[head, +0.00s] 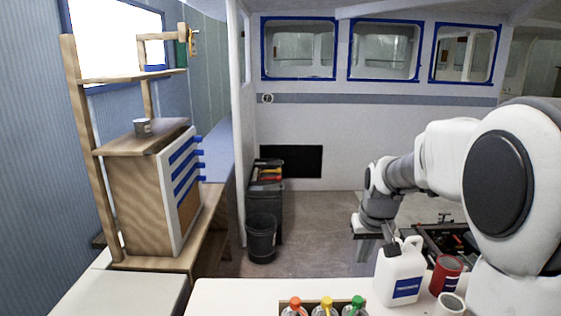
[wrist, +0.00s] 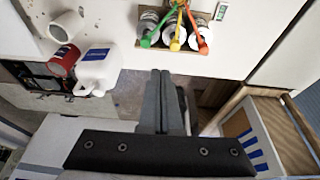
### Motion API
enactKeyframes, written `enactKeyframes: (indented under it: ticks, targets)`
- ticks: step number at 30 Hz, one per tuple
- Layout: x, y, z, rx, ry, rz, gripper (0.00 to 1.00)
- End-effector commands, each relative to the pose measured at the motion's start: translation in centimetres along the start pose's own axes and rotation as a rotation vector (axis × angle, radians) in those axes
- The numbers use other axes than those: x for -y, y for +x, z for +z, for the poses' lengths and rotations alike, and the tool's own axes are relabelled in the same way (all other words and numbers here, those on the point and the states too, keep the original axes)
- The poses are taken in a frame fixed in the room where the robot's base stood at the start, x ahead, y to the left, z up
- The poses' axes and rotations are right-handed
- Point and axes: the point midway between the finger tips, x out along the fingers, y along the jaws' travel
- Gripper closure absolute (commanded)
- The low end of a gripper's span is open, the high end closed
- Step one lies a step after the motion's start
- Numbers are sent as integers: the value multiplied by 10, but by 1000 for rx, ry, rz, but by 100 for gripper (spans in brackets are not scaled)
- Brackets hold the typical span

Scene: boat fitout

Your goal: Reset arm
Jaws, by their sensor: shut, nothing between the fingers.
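My gripper (wrist: 160,74) shows in the wrist view with its two dark fingers together and nothing between them. In the head view my arm reaches in from the right, and its end is just above and behind the white jug (head: 399,270); the fingertips are hard to make out there. The jug also shows at the left in the wrist view (wrist: 98,70), apart from the fingers.
A red can (head: 446,274) and a pale cup (head: 449,304) stand beside the jug on the white worktop (head: 235,293). A box of spray bottles (head: 325,306) is at the front edge. A wooden shelf unit (head: 142,200) stands left; a black bin (head: 261,238) is on the floor.

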Motion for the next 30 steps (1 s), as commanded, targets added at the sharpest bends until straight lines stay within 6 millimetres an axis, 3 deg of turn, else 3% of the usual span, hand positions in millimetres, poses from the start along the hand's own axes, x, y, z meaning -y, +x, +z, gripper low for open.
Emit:
enactKeyframes:
  ticks: [1,6,15,22,30]
  targets:
    - [4,-16,8,-14,-1,1,100]
    - [14,-56,38,-42,-1,2,100]
    - [29,-110,101,-93,0,0,100]
    - [38,-135,154,-132,3,-4,100]
    - [44,-146,210,-170,6,-10,100]
